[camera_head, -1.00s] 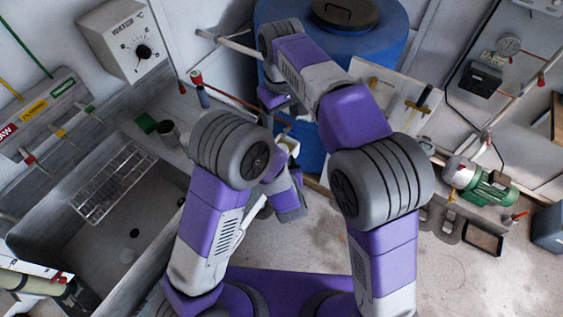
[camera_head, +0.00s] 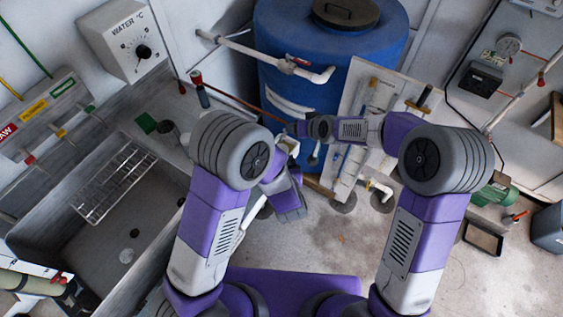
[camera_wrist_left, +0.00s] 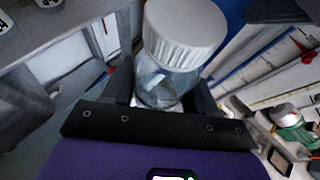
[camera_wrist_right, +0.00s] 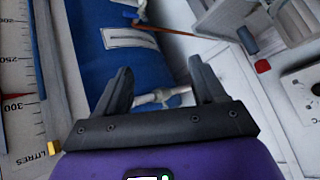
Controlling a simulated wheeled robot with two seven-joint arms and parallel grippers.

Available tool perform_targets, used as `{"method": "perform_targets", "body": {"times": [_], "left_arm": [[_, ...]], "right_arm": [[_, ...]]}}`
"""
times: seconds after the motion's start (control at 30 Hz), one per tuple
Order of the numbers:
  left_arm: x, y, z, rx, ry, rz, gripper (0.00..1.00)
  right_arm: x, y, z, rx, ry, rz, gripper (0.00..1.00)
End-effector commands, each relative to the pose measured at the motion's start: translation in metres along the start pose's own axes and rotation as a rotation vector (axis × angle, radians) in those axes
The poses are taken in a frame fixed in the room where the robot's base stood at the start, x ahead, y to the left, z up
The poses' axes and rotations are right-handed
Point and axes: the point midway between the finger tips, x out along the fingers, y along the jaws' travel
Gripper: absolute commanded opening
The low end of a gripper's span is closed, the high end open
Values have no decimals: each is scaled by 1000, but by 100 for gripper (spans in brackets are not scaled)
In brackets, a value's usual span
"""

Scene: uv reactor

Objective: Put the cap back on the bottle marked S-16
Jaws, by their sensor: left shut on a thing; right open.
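A clear bottle (camera_wrist_left: 160,88) with a ribbed white cap (camera_wrist_left: 186,32) on its top is between the fingers of my left gripper (camera_wrist_left: 160,98) in the left wrist view. My left gripper is shut on the bottle. No S-16 mark can be read on it. In the head view a small pale part, likely the cap (camera_head: 290,146), shows near my left wrist; the left fingers are mostly hidden there. My right gripper (camera_wrist_right: 162,84) is open and empty, with a blue tank and white pipe behind its fingers.
A blue tank (camera_head: 283,60) with a white pipe (camera_head: 262,52) stands at the back. A sink with a wire rack (camera_head: 112,180) is at left. A white gauge board (camera_head: 365,95) leans beside the tank. Labelled containers (camera_wrist_left: 6,18) show at the left wrist view's corner.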

Motion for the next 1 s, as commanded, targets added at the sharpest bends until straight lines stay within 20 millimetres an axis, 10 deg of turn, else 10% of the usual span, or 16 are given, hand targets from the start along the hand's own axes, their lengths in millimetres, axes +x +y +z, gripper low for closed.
{"method": "perform_targets", "body": {"times": [0.13, 0.5, 0.7, 1.0], "left_arm": [[0, 0, 0, 0, -1, 0, 0], [0, 0, 0, 0, -1, 0, 0], [0, 0, 0, 0, -1, 0, 0], [0, 0, 0, 0, -1, 0, 0]], "right_arm": [[9, 36, 52, 134, 50, 26, 69], [-4, 63, 323, 454, -435, 79, 69], [-25, 52, 377, 521, -576, 75, 69], [-28, 51, 383, 528, -593, 74, 69]]}}
